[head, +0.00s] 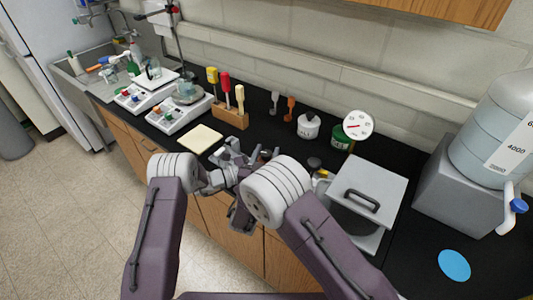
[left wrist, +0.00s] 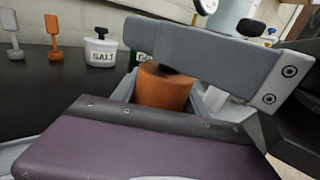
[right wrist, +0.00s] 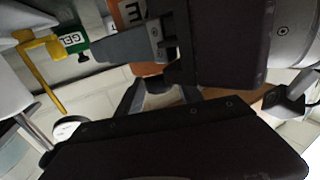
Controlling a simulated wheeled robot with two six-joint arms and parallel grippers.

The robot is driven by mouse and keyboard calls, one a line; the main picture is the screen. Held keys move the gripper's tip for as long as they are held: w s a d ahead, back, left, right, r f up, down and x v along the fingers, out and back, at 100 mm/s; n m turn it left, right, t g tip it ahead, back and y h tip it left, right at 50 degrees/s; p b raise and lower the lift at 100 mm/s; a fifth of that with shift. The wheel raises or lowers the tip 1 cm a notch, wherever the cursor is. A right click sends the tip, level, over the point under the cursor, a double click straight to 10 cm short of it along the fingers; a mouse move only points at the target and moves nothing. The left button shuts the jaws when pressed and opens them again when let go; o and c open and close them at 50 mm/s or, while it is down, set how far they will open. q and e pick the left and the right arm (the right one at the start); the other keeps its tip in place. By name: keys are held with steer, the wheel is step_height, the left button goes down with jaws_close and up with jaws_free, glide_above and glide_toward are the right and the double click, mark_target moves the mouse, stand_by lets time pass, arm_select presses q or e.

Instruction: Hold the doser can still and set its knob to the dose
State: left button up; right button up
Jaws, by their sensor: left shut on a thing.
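The doser can (left wrist: 163,90) is an orange cylinder in the left wrist view, between the fingers of my left gripper (left wrist: 160,95), which is shut on it. In the right wrist view the can (right wrist: 152,69) is orange with a pale lettered label, mostly covered by grey gripper parts. Its dark knob (right wrist: 158,84) lies between the fingertips of my right gripper (right wrist: 162,92), which look parted; contact is not clear. In the head view my right gripper (head: 255,165) is close against the left one, and the arms hide the can. The dose marking cannot be read.
A salt pot (head: 308,126), a green GEL container (head: 340,138) and a round dial (head: 358,124) stand behind. A lidded grey box (head: 368,190) is on the right. A pale yellow pad (head: 200,139), a block with colored handles (head: 230,118) and scales (head: 180,112) are on the left.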

mark_target(263, 156)
jaws_close()
steer(key=m+g+h, duration=0.1)
steer(key=m+h, duration=0.2)
steer(key=h, duration=0.1)
steer(key=shift+a+g+h, duration=0.1)
steer(key=shift+g+h, duration=0.2)
steer(key=shift+g, duration=0.1)
steer(key=shift+m+g+h, duration=0.5)
steer(key=shift+m+h, duration=0.2)
steer(key=shift+h, duration=0.1)
steer(key=shift+o, duration=2.1)
jaws_free()
steer(key=shift+s, duration=0.1)
steer(key=v, duration=0.7)
steer(key=shift+s+a, duration=0.1)
steer(key=shift+s, duration=0.05)
